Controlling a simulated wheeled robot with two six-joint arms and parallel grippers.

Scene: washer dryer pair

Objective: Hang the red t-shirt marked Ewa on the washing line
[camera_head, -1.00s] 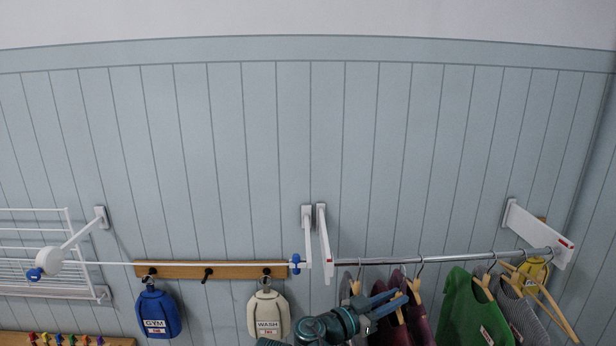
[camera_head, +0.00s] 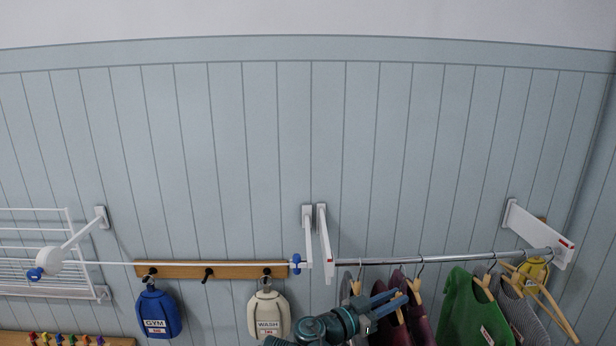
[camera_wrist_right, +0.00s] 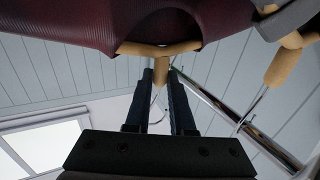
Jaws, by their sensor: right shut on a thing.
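Dark red garments (camera_head: 419,322) hang on wooden hangers from the metal rail (camera_head: 450,258) at the right. No name mark can be read on them. My right gripper (camera_head: 394,299) is just below the rail among these garments. In the right wrist view its two fingers (camera_wrist_right: 161,88) are shut on the neck of a wooden hanger (camera_wrist_right: 161,70). A dark red garment (camera_wrist_right: 100,25) hangs on that hanger. The washing line (camera_head: 110,263) runs across the left half, ending by a blue knob (camera_head: 296,262). It carries no garment. My left gripper is not in view.
A green garment (camera_head: 464,310) and a grey one (camera_head: 523,318) hang further right, with an empty wooden hanger (camera_head: 548,300). White brackets (camera_head: 325,245) stand between line and rail. GYM (camera_head: 156,313) and WASH (camera_head: 268,312) bags hang below the line. A white rack (camera_head: 35,245) is at far left.

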